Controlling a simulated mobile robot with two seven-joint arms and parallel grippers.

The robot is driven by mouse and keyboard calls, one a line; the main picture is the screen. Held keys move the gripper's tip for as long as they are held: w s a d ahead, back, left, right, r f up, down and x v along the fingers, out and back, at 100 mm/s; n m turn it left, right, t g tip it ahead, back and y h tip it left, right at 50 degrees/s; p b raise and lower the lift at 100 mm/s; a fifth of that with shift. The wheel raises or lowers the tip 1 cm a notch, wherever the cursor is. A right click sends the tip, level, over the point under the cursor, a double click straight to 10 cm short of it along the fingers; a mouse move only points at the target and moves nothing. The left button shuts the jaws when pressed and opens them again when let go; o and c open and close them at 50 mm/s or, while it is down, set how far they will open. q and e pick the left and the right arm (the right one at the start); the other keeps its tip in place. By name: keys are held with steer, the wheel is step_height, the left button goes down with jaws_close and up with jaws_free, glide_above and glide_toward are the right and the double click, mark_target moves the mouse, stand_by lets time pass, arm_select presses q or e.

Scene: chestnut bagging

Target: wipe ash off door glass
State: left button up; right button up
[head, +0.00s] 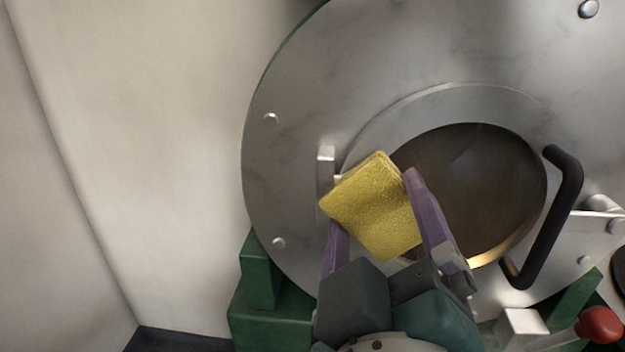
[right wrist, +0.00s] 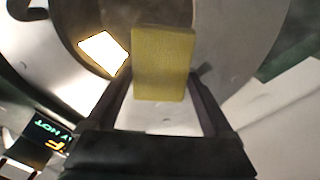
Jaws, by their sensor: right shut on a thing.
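A yellow cloth or sponge pad (head: 372,205) is held between the purple fingers of my right gripper (head: 378,212). The pad also shows in the right wrist view (right wrist: 163,62), upright between the two dark fingers (right wrist: 163,85). The door glass (head: 475,185) is a dark brownish round pane in a metal ring. The pad is in front of the left edge of the glass and ring; I cannot tell whether it touches. The pad and gripper hide the lower left of the glass. Ash on the glass is hard to make out. My left gripper is not in view.
A black door handle (head: 561,215) stands out at the right of the glass. A small metal hinge block (head: 326,165) is at the left. A red-knobbed lever (head: 599,325) is at lower right. A lit display (right wrist: 52,135) shows in the right wrist view. A bare wall fills the left.

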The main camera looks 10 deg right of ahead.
steer(key=shift+v, duration=2.85)
steer(key=v, duration=0.3)
steer(key=shift+w, duration=0.15)
steer(key=shift+b+x, duration=0.6)
steer(key=shift+x, duration=2.95)
steer(key=shift+w+d, duration=0.1)
steer(key=shift+w, duration=0.05)
